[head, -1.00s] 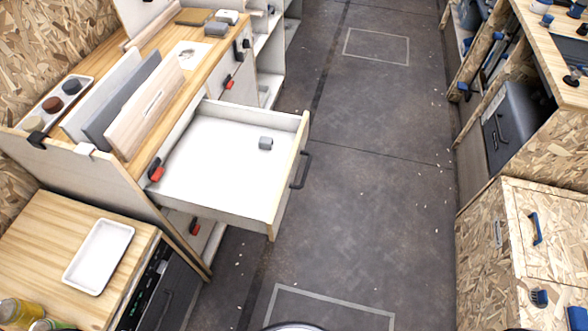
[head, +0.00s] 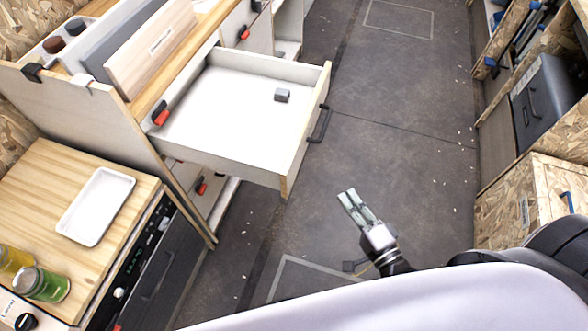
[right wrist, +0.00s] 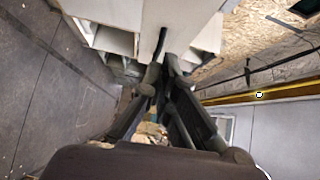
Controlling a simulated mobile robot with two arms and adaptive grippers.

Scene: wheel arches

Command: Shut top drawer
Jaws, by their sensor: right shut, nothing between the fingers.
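The top drawer (head: 235,115) is pulled far out of the wooden cabinet on the left in the head view. It is white inside with a light wood edge, and a small grey block (head: 282,95) lies in it. A dark bar handle (head: 320,124) is on its front panel. My right gripper (head: 352,198) is over the floor, to the right of and nearer than the drawer front, apart from the handle. Its fingers are shut and empty; they also show in the right wrist view (right wrist: 166,65). My left gripper is not in view.
A lower counter with a white tray (head: 95,206) and jars (head: 42,284) stands at the left front. Wooden cabinets with a dark appliance (head: 543,103) line the right side. The grey floor (head: 400,130) between is clear.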

